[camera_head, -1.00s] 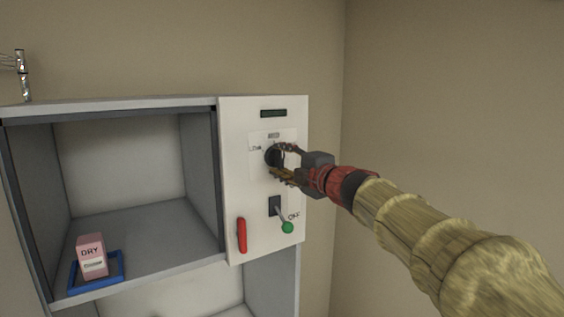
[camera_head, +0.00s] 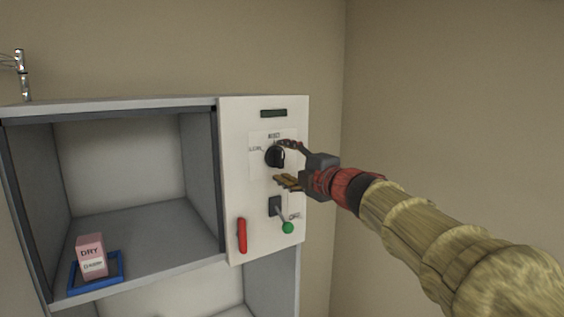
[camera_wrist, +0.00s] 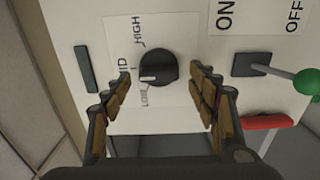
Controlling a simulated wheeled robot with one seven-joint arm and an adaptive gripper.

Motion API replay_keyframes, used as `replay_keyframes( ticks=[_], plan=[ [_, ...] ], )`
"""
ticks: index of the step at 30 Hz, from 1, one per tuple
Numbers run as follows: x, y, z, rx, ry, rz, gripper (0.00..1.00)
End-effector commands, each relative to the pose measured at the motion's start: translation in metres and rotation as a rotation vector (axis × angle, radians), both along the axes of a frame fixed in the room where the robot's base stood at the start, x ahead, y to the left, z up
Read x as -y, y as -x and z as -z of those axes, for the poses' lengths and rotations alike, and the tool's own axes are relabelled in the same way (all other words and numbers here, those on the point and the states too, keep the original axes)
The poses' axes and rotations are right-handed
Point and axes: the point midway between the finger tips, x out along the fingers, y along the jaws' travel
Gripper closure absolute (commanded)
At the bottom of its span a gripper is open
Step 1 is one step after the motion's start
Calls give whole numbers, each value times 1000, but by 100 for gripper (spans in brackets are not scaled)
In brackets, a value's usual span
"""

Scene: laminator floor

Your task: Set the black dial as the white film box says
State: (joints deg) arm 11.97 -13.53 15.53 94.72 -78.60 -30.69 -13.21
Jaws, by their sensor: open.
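The black dial (camera_head: 275,157) is on the white panel; it also shows in the wrist view (camera_wrist: 160,65), between HIGH, MID and LOW marks. Its white pointer lies on the lower-left side there, toward LOW. My gripper (camera_head: 288,163) is open in front of the dial; in the wrist view its fingers (camera_wrist: 163,84) stand apart on either side of the dial, which looks free of them. No white film box shows.
The pink box is in a blue tray (camera_head: 122,272). Below the dial are a lever with a green knob (camera_head: 288,228) and a red handle (camera_head: 242,236). A dark display (camera_head: 273,113) is above the dial. The compartment is otherwise empty.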

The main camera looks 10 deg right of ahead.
Motion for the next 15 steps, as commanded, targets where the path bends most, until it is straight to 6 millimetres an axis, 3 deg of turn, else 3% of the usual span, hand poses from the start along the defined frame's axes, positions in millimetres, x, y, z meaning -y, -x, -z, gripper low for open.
replay_keyframes(
  ticks=[9,15],
  plan=[
    [21,62,-1,3,1,5,41],
    [30,89,0,1,1,3,41]
  ],
)
